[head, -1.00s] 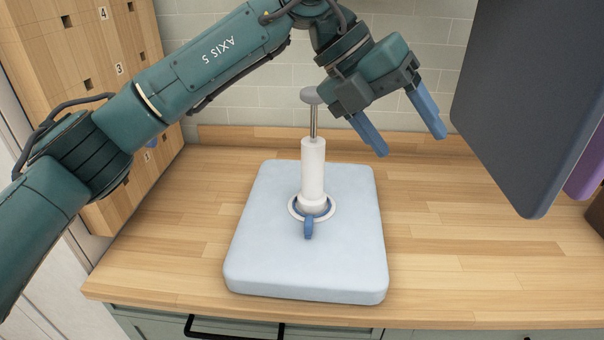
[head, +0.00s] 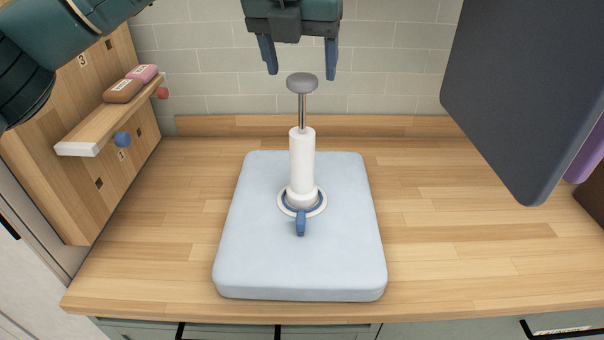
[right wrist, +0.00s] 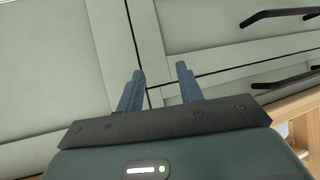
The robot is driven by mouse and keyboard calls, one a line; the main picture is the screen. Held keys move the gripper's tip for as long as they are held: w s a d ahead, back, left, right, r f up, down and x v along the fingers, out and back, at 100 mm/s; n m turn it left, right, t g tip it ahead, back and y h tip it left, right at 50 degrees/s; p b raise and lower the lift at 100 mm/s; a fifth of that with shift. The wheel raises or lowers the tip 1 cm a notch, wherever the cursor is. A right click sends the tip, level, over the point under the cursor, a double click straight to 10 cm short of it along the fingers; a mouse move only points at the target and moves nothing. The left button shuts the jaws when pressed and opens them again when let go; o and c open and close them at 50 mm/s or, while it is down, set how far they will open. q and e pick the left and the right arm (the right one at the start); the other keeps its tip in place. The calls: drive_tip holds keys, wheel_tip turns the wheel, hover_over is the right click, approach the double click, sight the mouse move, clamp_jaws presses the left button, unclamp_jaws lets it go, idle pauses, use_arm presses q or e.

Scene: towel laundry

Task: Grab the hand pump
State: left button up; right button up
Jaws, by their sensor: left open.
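The hand pump (head: 302,160) stands upright on a light blue padded slab (head: 250,255). It has a white barrel, a metal rod and a grey round handle on top, with a blue-and-white ring and a blue tab at its base. My left gripper (head: 300,72) is open and empty in the head view. Its two blue fingers point down, one on each side, just above and apart from the pump's handle in the picture. My right gripper (right wrist: 160,78) shows in the right wrist view with its blue fingers apart and nothing between them, facing green cabinet fronts.
The wooden counter (head: 440,240) is clear on both sides of the slab. A wooden pegboard with a small shelf (head: 110,115) holding two soap-like bars stands at left. A large dark panel (head: 535,90) hangs at upper right. A tiled wall is behind.

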sight(302, 77)
use_arm(q)
drive_tip(key=shift+p+x, duration=0.75)
drive_tip(key=shift+x, duration=1.95)
drive_tip(key=shift+s, duration=0.15)
clamp_jaws()
drive_tip(key=shift+r, duration=0.1)
